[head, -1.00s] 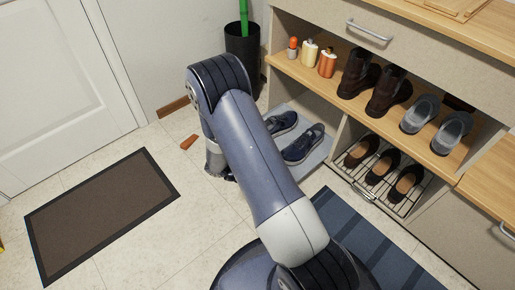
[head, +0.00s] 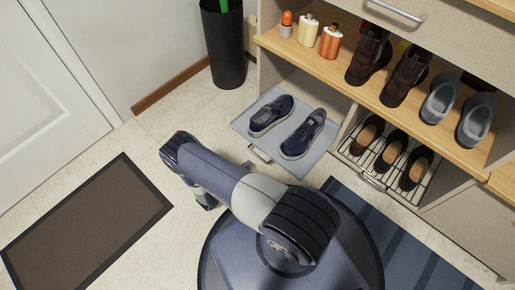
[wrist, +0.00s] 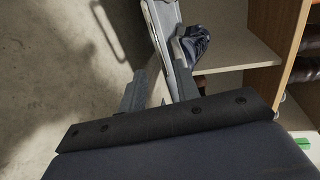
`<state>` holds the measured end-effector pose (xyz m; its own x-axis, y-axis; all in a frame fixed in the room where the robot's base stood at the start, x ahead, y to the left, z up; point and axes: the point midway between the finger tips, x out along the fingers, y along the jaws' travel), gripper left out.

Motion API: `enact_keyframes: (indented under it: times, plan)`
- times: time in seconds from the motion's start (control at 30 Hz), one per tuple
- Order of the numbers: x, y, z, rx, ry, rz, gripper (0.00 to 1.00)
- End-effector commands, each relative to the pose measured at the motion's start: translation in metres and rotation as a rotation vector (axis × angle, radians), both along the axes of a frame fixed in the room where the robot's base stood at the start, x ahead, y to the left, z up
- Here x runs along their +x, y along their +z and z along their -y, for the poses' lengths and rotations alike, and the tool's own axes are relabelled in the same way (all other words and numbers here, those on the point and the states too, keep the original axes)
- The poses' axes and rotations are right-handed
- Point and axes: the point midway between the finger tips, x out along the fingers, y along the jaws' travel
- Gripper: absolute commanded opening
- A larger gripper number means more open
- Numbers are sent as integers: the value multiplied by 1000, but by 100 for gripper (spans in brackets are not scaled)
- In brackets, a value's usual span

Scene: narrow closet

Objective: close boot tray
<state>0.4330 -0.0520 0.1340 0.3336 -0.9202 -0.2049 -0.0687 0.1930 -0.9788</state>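The boot tray (head: 240,122) is a flat grey-blue tray that juts out of the lower left compartment of the cabinet. A pair of navy shoes (head: 303,134) sits on it. Its handle (head: 260,154) is on the front edge, facing the floor space. My gripper (head: 205,199) is low over the floor, in front and to the left of the tray, partly hidden by my arm. In the wrist view my gripper's fingers (wrist: 158,88) are apart with nothing seen held between them. The tray's pale edge and a dark shoe (wrist: 194,45) show beyond them.
A wire rack (head: 376,181) with dark shoes is right of the tray. Boots (head: 369,57), grey clogs and bottles (head: 307,31) stand on the shelf above. A black bin (head: 224,45) stands behind the tray. A brown mat (head: 88,222) lies left; floor between is clear.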

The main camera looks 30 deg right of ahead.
Motion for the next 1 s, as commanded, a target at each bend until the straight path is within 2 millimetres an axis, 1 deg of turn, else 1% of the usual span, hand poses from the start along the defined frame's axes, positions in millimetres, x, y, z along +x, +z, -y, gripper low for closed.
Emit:
enact_keyframes:
  times: [0.17, 0.5, 0.7, 0.83, 1.0]
  plan:
    - [4, -4, 13, -2, 0, -3, 31]
    - [22, -17, 65, 0, -4, -2, 31]
    - [31, -21, 89, 0, -2, -1, 31]
    - [34, -22, 96, 0, -1, -1, 31]
    - [36, -22, 99, -1, 1, -2, 31]
